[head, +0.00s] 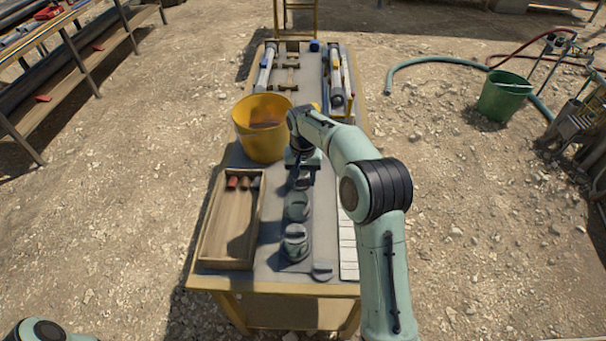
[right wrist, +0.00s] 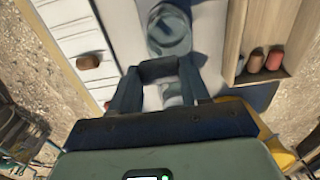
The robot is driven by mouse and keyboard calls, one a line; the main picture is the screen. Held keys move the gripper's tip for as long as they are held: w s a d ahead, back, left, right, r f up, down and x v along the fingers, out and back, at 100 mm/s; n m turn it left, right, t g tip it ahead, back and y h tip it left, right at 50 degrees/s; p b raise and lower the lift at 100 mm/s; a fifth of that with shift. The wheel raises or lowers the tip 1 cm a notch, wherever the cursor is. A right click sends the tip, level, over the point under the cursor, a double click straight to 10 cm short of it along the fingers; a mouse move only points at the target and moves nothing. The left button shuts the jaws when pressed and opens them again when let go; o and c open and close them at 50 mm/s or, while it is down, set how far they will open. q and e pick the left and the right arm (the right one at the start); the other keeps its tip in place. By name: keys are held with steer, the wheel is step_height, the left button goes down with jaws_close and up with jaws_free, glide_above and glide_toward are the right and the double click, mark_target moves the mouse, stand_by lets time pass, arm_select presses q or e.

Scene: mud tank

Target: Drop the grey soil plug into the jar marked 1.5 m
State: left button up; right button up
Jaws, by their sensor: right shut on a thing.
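My right gripper (head: 301,178) points down over the far end of the row of grey jars. It is shut on a grey, flat thing that looks like a jar lid (right wrist: 158,68). Part of a pale jar (right wrist: 172,92) shows between the fingers. A grey jar (head: 298,207) stands just nearer, also in the right wrist view (right wrist: 168,32). The nearest jar (head: 295,243) has a grey top. The grey soil plug (head: 255,183) lies in the wooden tray (head: 207,240) beside two reddish-brown plugs. I cannot read the jar markings. My left gripper is out of view.
A flat grey disc (head: 322,270) lies at the near table edge. A white strip card (head: 348,262) runs along the right, with a brown plug (right wrist: 88,61) on it. A yellow bucket (head: 262,145) stands behind the tray; tubes (head: 337,85) lie at the far end.

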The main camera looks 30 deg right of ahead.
mark_target(303, 180)
steer(key=o, duration=1.1)
step_height(303, 180, up, 14)
steer(key=shift+f, duration=0.25)
steer(key=shift+f, duration=0.1)
